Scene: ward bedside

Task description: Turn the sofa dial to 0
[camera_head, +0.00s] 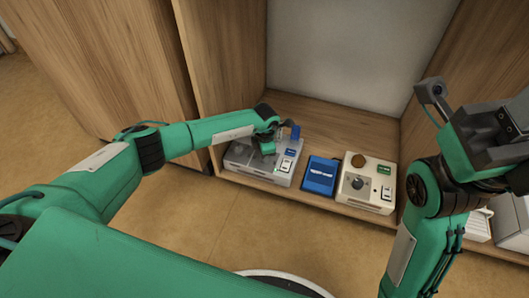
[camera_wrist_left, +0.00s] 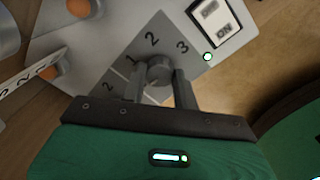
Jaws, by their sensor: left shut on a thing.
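A grey control box (camera_head: 240,160) stands at the left of the low wooden shelf. No sofa label is readable. My right gripper (camera_head: 500,135) is raised at the right edge, away from the boxes; its fingertips are not clear.
An OFF/ON rocker switch (camera_wrist_left: 216,20) is close to the knob, and orange knobs (camera_wrist_left: 52,67) are at the left. A blue box (camera_head: 320,175) and a cream box (camera_head: 365,183) with its own dial stand to the right. Wooden cabinet walls flank the shelf.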

